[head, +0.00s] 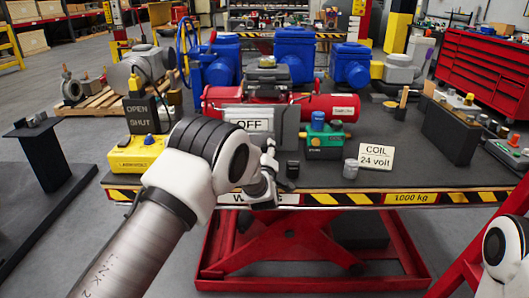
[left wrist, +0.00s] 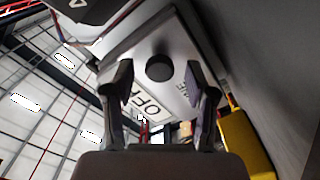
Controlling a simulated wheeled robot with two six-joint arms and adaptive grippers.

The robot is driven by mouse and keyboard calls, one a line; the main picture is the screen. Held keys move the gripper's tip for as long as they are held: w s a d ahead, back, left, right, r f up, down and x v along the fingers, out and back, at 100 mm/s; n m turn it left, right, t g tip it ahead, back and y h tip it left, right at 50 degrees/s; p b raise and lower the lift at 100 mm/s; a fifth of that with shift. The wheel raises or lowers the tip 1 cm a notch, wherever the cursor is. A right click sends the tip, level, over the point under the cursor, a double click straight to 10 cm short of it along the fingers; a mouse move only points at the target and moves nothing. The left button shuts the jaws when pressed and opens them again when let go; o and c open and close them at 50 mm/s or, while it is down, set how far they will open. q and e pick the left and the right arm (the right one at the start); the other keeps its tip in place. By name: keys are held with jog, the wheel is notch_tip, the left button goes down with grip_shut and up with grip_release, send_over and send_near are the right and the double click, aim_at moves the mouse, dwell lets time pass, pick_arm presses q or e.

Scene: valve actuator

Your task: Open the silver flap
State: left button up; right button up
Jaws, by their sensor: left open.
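The silver flap (left wrist: 178,52) is a flat grey-silver panel with a dark round knob (left wrist: 159,68) and an OFF label (left wrist: 145,101). In the head view the flap (head: 283,124) is on the workbench in front of the red cylinder, partly behind my left arm. It looks closed. My left gripper (head: 269,158) is just in front of it. In the left wrist view my open left gripper (left wrist: 160,84) has one finger on each side of the knob, with gaps between. I cannot tell how far the fingertips are from the panel. My right gripper is out of view.
The red cylinder (head: 330,106) lies behind the flap. Blue valves (head: 294,53) stand behind.

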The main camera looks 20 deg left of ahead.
pick_arm(q)
jog(key=shift+s, duration=0.1)
grip_shut()
